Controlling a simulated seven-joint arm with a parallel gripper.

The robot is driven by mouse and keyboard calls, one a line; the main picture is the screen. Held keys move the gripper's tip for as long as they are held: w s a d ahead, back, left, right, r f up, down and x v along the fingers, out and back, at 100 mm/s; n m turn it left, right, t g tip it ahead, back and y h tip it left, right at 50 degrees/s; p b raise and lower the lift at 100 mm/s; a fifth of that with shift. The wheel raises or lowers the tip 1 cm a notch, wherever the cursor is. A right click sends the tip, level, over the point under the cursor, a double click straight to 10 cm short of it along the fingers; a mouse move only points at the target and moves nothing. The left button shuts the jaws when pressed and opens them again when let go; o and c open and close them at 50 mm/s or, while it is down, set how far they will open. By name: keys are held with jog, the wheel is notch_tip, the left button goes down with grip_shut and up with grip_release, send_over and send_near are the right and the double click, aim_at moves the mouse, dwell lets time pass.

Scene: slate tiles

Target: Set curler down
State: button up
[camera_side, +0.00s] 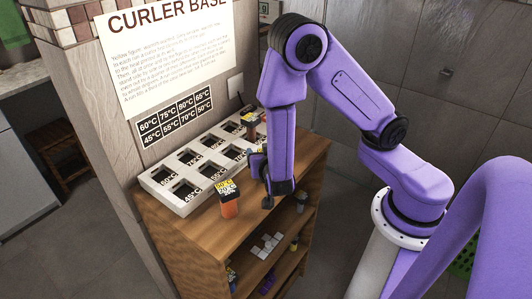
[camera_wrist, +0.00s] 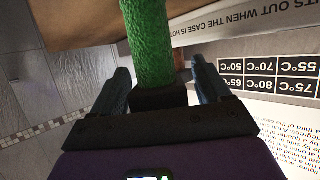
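In the wrist view a green, rough-surfaced curler (camera_wrist: 150,40) with a dark end cap lies between the two fingers of my gripper (camera_wrist: 161,66). The curler's far end runs out of the picture. In the side view my gripper (camera_side: 260,165) is low at the right front of the white curler base (camera_side: 165,190), partly hidden by my arm, and the green curler cannot be made out. The base has two rows of square slots with temperature labels.
An orange curler with a black-and-yellow cap (camera_side: 229,203) stands on the wooden cabinet (camera_side: 190,240) in front of the base. Another capped curler (camera_side: 250,127) stands at the base's far end. A wall sign (camera_side: 170,60) rises behind. Lower shelves hold small items.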

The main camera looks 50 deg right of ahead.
jog(key=shift+r, duration=0.1)
jog(key=shift+r, duration=0.15)
jog(key=v, duration=1.2)
